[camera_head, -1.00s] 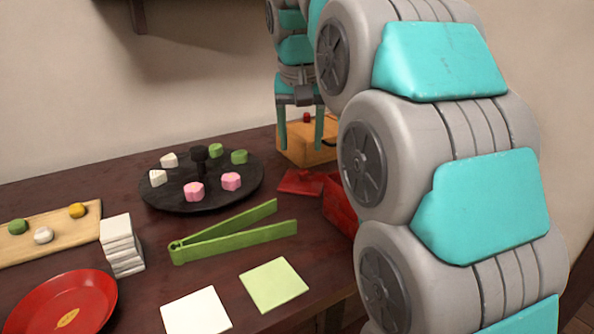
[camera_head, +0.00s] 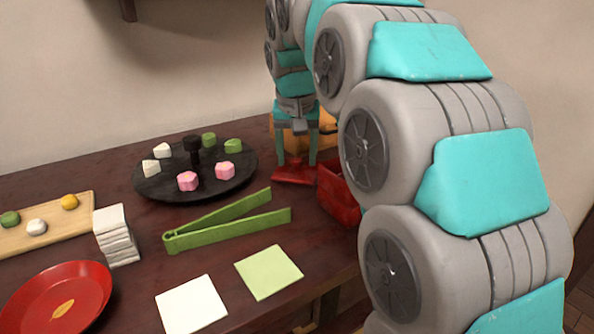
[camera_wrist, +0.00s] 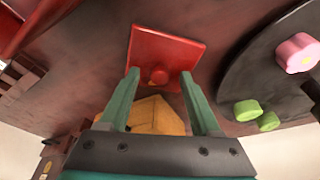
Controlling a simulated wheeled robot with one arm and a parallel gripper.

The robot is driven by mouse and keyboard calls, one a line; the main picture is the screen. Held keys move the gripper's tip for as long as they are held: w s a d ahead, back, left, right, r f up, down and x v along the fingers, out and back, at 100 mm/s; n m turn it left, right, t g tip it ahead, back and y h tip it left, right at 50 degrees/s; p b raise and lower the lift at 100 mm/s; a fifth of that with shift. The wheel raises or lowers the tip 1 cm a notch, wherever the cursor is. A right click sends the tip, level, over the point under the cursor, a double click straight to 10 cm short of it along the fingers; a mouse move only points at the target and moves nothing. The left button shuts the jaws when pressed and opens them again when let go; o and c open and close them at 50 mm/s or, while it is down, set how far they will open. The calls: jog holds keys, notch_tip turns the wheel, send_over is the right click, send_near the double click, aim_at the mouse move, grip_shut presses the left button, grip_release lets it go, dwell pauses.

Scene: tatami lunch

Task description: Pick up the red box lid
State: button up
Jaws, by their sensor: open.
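The red box lid (camera_head: 295,175) lies flat on the dark table, just left of the open red box (camera_head: 338,193). In the wrist view the lid (camera_wrist: 168,47) is a red square with a round red knob on top, ahead of the fingertips. My gripper (camera_head: 296,163) is open and points down over the lid, with one finger to each side of its middle. In the wrist view my gripper (camera_wrist: 160,73) has its fingertips spread to either side of the knob, with nothing between them. Whether the fingertips touch the lid I cannot tell.
A black round tray (camera_head: 215,187) with several sweets stands to the left. Green tongs (camera_head: 225,224) lie in front of it. An orange box (camera_head: 327,138) stands behind my gripper. A red plate (camera_head: 92,297) and a stack of white squares (camera_head: 117,238) are farther left.

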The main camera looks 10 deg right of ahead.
grip_shut()
dwell(0.4)
dwell(0.4)
